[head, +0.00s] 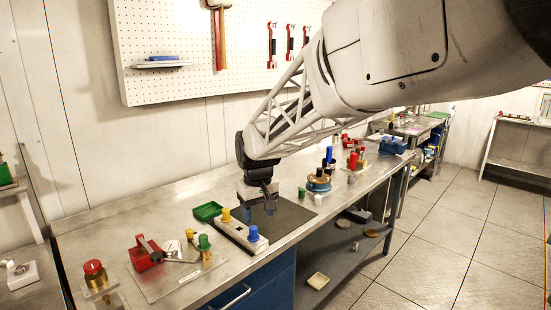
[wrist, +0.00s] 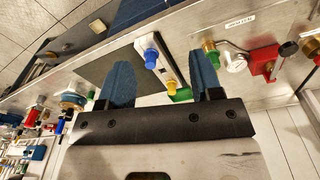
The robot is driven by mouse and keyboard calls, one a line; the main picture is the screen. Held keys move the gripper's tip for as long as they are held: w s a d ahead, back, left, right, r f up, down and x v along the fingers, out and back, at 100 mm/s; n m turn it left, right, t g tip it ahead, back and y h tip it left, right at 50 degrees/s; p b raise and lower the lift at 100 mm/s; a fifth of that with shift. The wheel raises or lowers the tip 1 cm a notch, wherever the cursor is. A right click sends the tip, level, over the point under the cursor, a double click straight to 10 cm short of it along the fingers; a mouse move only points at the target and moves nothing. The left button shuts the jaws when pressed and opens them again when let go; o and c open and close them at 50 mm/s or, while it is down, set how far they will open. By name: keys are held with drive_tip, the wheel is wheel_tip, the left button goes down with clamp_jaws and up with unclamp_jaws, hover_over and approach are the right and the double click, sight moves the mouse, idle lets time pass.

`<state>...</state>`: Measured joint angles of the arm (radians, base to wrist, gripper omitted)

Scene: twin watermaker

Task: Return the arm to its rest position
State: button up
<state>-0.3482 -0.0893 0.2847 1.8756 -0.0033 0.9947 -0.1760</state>
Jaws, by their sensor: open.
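My gripper (head: 268,200) hangs from my white arm over the dark mat (head: 292,216) on the metal workbench (head: 150,222). In the wrist view my gripper (wrist: 161,85) shows two blue fingers set wide apart with nothing between them that it holds. Beyond the fingers, a light plate (wrist: 160,50) carries a blue knob (wrist: 151,60) and a yellow knob (wrist: 168,88). In the head view that plate (head: 238,234) lies just in front of and left of my gripper. The gripper seems to be above the bench and touching nothing.
A green tray (head: 207,211) lies behind the plate. A round blue fixture (head: 319,182) and several coloured bottles stand to the right. A pegboard (head: 200,45) hangs behind.

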drive_tip(key=s+d+m, duration=0.2)
drive_tip(key=s+d, duration=0.5)
drive_tip(key=s, duration=0.4)
drive_tip(key=s+d+m+t, duration=0.1)
drive_tip(key=s+d+m, duration=0.1)
drive_tip(key=s+d, duration=0.6)
drive_tip(key=s+d+f+m, duration=0.1)
drive_tip(key=s+d+m, duration=0.1)
drive_tip(key=s+d, duration=0.6)
drive_tip(key=s, duration=0.6)
drive_tip(key=shift+s+t, duration=0.15)
drive_tip(key=shift+t, duration=0.25)
drive_tip(key=shift+c, duration=0.5)
